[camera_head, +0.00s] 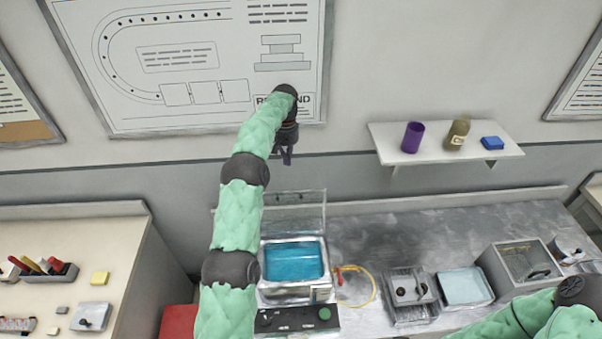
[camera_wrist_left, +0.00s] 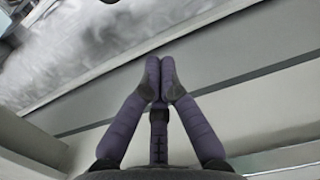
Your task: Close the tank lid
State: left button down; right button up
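The tank (camera_head: 296,262) holds blue liquid and stands on the grey bench in the head view. Its clear lid (camera_head: 297,208) stands upright, open, along the tank's back edge. My left gripper (camera_head: 287,160) is above and behind the lid, near the wall, pointing down, and looks apart from the lid. In the left wrist view my left gripper (camera_wrist_left: 160,62) has its fingertips together with nothing between them. The lid cannot be made out in the wrist view. My right arm enters at the lower right of the head view; its gripper is out of frame.
A shelf (camera_head: 446,142) with a purple cup, a bottle and a blue block is on the wall at right. A yellow tube (camera_head: 372,285) lies beside the tank. A control panel (camera_head: 297,319) is in front. Metal containers (camera_head: 409,296) and a clear-topped box (camera_head: 521,264) stand right.

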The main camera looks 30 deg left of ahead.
pick_arm(q)
jog(key=s+d+f+p, duration=0.2)
jog(key=s+f+p, duration=0.1)
jog(key=f, duration=0.5)
jog(key=shift+s+d+p, duration=0.2)
jog(key=shift+s+p, duration=0.15)
jog(key=shift+s, duration=0.05)
dwell(0.7)
jog(key=shift+s+d+r+b, duration=0.25)
jog(key=shift+s+b, duration=0.15)
jog(key=shift+b, duration=0.3)
